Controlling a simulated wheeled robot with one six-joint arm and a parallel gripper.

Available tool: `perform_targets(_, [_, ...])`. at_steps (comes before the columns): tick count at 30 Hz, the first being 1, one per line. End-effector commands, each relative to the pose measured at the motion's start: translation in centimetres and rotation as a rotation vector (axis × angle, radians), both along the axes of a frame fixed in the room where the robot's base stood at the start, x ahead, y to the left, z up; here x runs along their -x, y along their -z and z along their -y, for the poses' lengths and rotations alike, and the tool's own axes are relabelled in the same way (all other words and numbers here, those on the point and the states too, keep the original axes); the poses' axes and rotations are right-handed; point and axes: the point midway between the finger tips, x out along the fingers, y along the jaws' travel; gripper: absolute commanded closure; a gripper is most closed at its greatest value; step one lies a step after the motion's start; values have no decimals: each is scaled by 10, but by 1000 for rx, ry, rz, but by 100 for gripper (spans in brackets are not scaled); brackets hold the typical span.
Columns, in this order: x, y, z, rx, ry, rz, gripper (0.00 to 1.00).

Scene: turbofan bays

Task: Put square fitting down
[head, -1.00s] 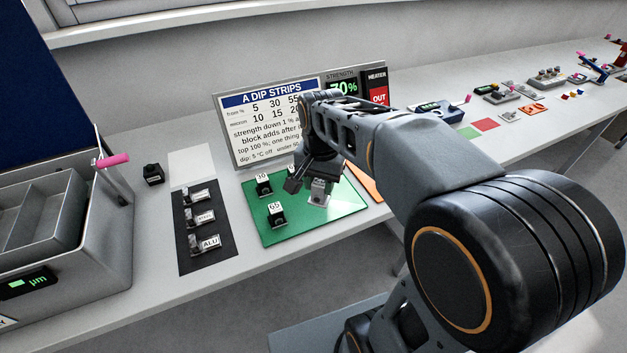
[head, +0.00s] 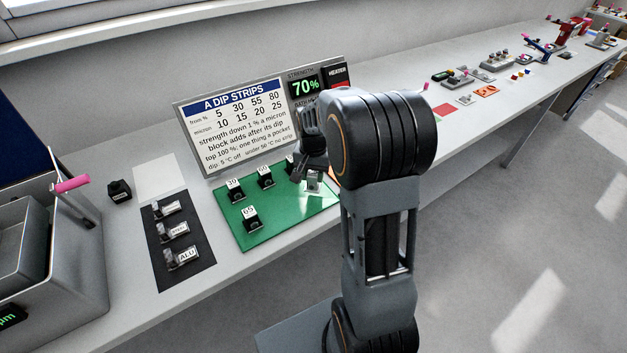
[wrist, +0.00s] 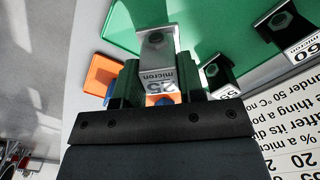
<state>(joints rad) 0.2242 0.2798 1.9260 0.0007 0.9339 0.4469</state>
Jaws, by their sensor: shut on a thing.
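My gripper (head: 311,172) is over the right part of the green mat (head: 262,232). It is shut on a silver metal fitting (head: 313,184) with a hex-shaped feature on its face. In the wrist view the fitting (wrist: 157,44) sits between the two dark fingers (wrist: 165,85) and bears a label reading "25 micron". The green mat (wrist: 125,20) lies behind it. I cannot tell whether the fitting touches the mat.
Black labelled blocks, including 65 (head: 250,219) and 30 (head: 235,190), stand on the mat. A dark mat (head: 175,272) with several labelled pieces lies left. The sign (head: 240,120) stands behind. An orange piece (wrist: 103,75) lies beside the green mat.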

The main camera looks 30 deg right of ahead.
Motion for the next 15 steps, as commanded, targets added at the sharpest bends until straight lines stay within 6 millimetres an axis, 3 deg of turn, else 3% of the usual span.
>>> perform_targets(6, [0, 27, 1, -1, 0, -3, 95])
perform_targets(15, [0, 31, 0, 0, 0, 0, 95])
